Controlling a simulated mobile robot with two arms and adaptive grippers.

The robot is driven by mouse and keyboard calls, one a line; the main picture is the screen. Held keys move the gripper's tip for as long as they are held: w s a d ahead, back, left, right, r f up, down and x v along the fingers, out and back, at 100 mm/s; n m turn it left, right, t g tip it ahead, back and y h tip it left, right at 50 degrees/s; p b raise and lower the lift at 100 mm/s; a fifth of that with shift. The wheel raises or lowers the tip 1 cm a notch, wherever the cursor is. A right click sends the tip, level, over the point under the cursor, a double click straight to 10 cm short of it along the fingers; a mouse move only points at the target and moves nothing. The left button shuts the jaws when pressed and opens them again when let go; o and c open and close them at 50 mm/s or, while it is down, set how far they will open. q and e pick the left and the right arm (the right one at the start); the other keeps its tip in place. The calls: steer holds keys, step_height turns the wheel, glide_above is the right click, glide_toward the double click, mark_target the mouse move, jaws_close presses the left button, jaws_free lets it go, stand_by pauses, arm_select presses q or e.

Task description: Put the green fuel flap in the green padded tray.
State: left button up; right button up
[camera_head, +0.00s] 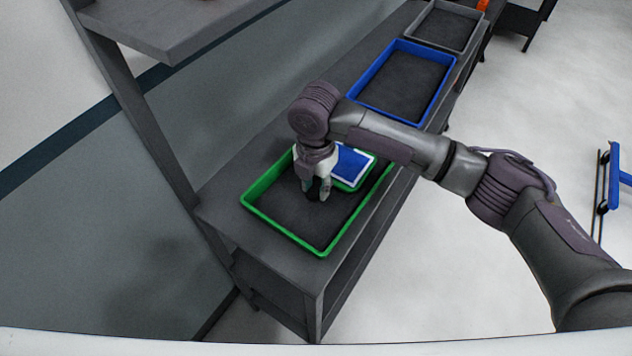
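The green padded tray (277,238) stands on the near end of the dark bench, with a green rim and a dark padded floor. My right gripper (317,193) reaches down over the middle of this tray, fingers pointing down. I cannot tell whether its fingers are apart or shut, and no held object can be made out. A flat piece with a green edge and a blue and white face (356,164) lies in the far part of the tray, partly behind the gripper. I cannot tell whether it is the green fuel flap. My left gripper is out of view.
A blue padded tray (405,80) and a grey tray (444,27) stand farther along the bench (226,197); both look empty. A grey shelf (178,25) overhangs at upper left. A blue-framed object (612,175) stands on the floor at right.

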steer(key=o, duration=0.4)
steer(key=shift+c, duration=0.2)
step_height(320, 180, up, 12)
steer(key=b, duration=0.3)
steer(key=shift+r, duration=0.15)
